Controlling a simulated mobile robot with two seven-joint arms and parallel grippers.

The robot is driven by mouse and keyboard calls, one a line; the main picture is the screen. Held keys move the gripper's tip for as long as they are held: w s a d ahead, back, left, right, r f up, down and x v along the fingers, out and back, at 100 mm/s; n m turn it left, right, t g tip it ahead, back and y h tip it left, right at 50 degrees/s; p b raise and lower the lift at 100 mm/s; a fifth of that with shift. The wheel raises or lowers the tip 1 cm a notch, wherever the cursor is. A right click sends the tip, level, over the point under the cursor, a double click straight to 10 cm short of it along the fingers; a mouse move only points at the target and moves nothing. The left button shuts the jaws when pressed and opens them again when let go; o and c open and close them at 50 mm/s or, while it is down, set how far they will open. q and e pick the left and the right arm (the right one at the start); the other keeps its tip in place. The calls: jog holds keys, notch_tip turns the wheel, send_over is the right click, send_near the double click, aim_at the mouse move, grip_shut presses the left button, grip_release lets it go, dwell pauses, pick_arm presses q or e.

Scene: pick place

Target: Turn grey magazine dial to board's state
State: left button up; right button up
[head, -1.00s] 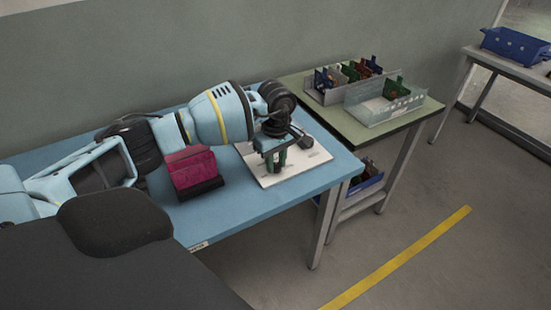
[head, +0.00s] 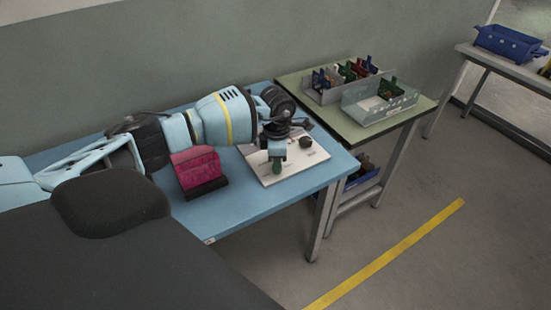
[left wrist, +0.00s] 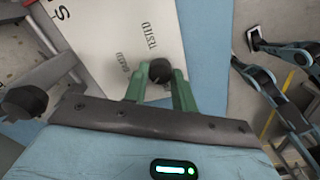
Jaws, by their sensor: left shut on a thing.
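A white panel (head: 312,158) lies on the blue table; in the left wrist view the panel (left wrist: 95,35) bears printed words, one reading TESTED. My left gripper (head: 277,166) points down over it. In the left wrist view its green fingers (left wrist: 160,82) are shut on a small dark round dial (left wrist: 159,71). The dial's pointer setting cannot be made out. A grey magazine (head: 322,97) with several coloured boards stands on the green table. My right gripper does not show.
A crimson block-like object on a dark base (head: 200,168) stands left of the panel, close under my left arm. A pale tray (head: 375,115) with a green board is beside the magazine. A blue bin (head: 508,42) stands on a far table.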

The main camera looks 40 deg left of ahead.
pick_arm(q)
jog(key=n+p, duration=0.1)
jog(key=n, duration=0.2)
jog(key=shift+r+n, duration=0.1)
jog(key=shift+n, duration=0.3)
jog(key=n+p, duration=0.1)
jog(key=n, duration=0.2)
jog(key=shift+n+p, duration=0.3)
jog(key=shift+p, duration=0.05)
jog(key=shift+n+p, duration=0.35)
jog(key=shift+n, duration=1.45)
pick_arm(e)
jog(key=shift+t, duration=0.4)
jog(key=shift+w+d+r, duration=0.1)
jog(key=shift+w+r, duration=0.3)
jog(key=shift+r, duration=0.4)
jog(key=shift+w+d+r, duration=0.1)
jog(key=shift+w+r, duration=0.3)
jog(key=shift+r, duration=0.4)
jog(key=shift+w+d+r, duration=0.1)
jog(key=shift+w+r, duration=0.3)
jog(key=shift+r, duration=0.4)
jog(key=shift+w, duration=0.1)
pick_arm(q)
jog(key=o, duration=1)
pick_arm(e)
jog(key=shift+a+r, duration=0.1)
pick_arm(q)
jog(key=shift+p, duration=0.3)
